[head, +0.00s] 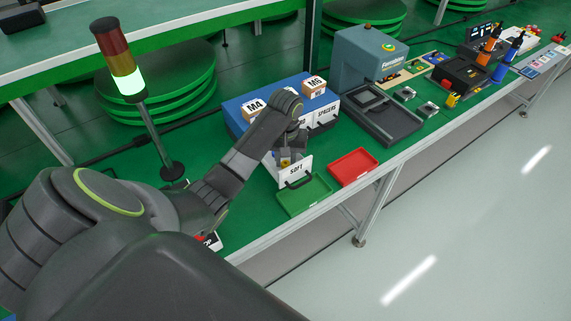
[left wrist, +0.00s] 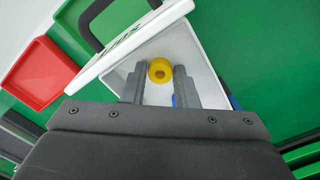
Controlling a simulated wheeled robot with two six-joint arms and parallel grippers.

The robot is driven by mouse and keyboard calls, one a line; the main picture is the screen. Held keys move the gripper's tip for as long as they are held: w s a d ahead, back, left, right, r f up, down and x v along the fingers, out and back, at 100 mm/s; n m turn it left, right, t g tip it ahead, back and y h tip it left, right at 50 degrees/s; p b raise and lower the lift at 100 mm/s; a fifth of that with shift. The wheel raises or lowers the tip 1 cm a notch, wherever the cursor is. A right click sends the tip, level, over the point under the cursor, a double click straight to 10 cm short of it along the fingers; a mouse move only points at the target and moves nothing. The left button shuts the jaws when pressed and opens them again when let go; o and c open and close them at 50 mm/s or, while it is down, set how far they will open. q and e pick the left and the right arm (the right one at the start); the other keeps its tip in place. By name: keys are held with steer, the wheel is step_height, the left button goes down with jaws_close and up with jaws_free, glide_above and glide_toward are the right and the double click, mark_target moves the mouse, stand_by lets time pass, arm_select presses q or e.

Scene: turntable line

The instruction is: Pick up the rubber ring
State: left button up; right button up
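The yellow rubber ring (left wrist: 160,70) lies inside an open white drawer (left wrist: 204,58) in the left wrist view. The drawer front is labelled SOFT (head: 295,173) in the head view and has a dark handle. My left gripper (left wrist: 159,78) points into the drawer, with its two grey fingers apart on either side of the ring's near edge. Nothing is clamped between them. A small blue piece (left wrist: 174,100) shows by the right finger, partly hidden. In the head view my left gripper (head: 287,155) is over the drawer, its fingertips mostly hidden. My right gripper is out of view.
A red tray (head: 353,167) and a green tray (head: 304,196) lie by the bench's front edge beside the drawer.

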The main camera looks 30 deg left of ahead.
arm_select(q)
steer(key=c, duration=0.5)
steer(key=shift+r, duration=0.15)
